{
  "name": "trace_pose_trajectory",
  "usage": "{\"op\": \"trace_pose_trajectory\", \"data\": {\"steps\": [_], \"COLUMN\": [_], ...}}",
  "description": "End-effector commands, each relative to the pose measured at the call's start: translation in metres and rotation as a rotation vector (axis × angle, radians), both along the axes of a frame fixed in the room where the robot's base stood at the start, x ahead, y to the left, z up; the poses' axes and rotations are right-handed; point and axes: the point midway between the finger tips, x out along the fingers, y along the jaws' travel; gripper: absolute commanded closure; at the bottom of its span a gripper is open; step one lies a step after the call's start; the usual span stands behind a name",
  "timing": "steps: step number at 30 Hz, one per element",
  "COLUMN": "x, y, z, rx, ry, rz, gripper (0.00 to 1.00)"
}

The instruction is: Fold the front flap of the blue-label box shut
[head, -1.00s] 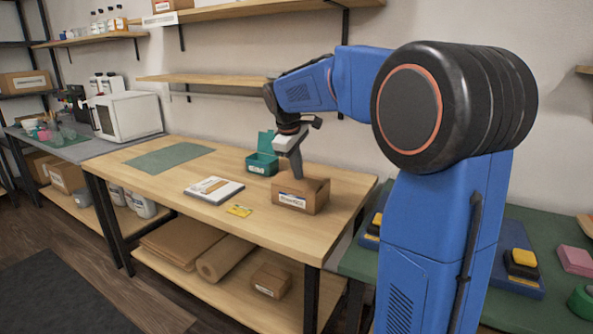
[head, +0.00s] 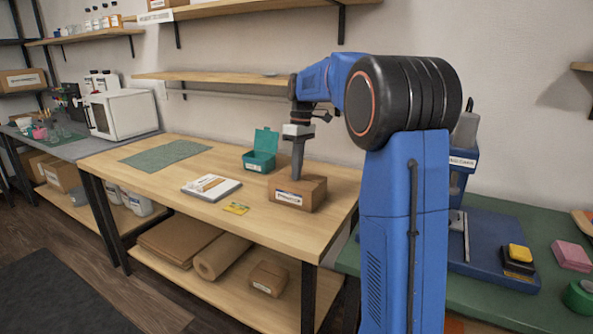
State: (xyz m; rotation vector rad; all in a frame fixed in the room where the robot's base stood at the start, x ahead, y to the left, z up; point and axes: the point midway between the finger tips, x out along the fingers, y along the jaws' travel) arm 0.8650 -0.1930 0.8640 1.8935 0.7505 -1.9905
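The blue-label box (head: 306,196) is a brown carton near the right end of the wooden table. Its front bears a white label with a blue edge (head: 288,199). Its top looks flat and closed over, but the front flap is too small to make out separately. My gripper (head: 297,176) points straight down over the box, with its fingertips at the top of the box, toward the back left. The fingers show as one narrow grey bar and look shut, with nothing visible between them. Whether the tips press on the cardboard cannot be told.
An open teal bin (head: 260,160) stands just behind and left of the box. A green mat (head: 165,154) lies farther left. A wall shelf (head: 215,79) hangs behind my arm.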

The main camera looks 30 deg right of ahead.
Motion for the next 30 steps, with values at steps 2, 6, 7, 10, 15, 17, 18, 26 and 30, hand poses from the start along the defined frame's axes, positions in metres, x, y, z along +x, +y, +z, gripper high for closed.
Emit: {"op": "trace_pose_trajectory", "data": {"steps": [2, 6, 7, 10, 15, 17, 18, 26, 30], "x": [0.0, 0.0, 0.0, -0.001, -0.002, -0.003, -0.004, -0.008, -0.009], "y": [0.0, 0.0, 0.0, 0.0, 0.003, 0.005, 0.006, 0.012, 0.014], "z": [-0.001, -0.001, -0.001, -0.001, 0.0, 0.001, 0.002, 0.006, 0.01], "rx": [0.001, 0.0, 0.0, 0.0, -0.001, -0.001, -0.001, -0.001, -0.002], "ry": [0.003, 0.002, 0.002, 0.002, 0.002, 0.002, 0.002, 0.0, 0.0], "rz": [0.0, 0.0, 0.0, 0.0, 0.0, 0.0, 0.0, 0.0, 0.001], "gripper": [1.0, 1.0, 1.0, 1.0, 1.0, 1.0, 1.0, 1.0, 1.0]}}
